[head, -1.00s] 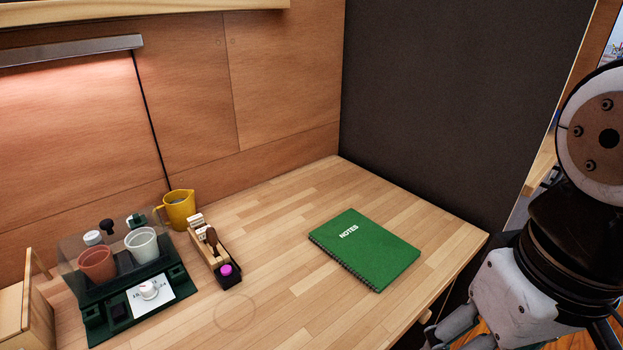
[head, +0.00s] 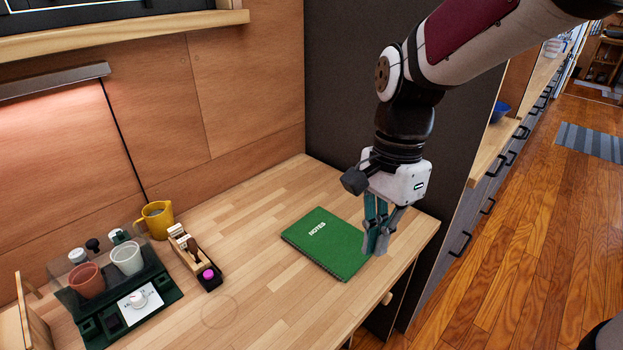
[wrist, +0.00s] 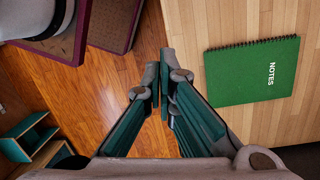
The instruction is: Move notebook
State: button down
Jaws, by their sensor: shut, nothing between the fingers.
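The green spiral notebook (head: 324,246), marked NOTES, lies flat on the wooden desk (head: 265,310) near its right end. My gripper (head: 375,250) points down over the notebook's right side in the head view, and its fingers hide part of that edge. In the wrist view the shut, empty fingertips (wrist: 158,82) show over the floor beside the desk edge. The notebook (wrist: 252,72) lies to their right there, apart from the fingers.
A yellow mug (head: 156,220), a small black holder with wooden items (head: 190,250) and a green tray with cups (head: 150,308) stand on the left of the desk. A dark wall panel (head: 340,110) rises behind the notebook. The desk's front middle is clear.

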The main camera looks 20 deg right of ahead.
jog(key=w+d+f+m+g+h+p, duration=0.1)
jog(key=w+d+f+m+h+p, duration=0.1)
jog(key=w+f+m+p, duration=0.45)
jog(key=w+d+f+m+g+h+p, duration=0.1)
jog(key=w+d+f+m+p, duration=0.15)
jog(key=m, duration=0.65)
jog(key=x, duration=0.4)
jog(key=b+x, duration=0.1)
jog(key=x, duration=0.4)
jog(key=shift+s+d+f, duration=0.2)
jog(key=shift+s, duration=0.15)
jog(key=shift+w+a+f, duration=0.2)
jog(key=shift+w+a, duration=0.2)
jog(key=shift+w, duration=0.15)
jog(key=shift+w+a+f, duration=0.2)
jog(key=shift+w+a, duration=0.15)
jog(key=shift+w, duration=0.2)
jog(key=shift+w+a, duration=0.3)
jog(key=shift+w, duration=0.2)
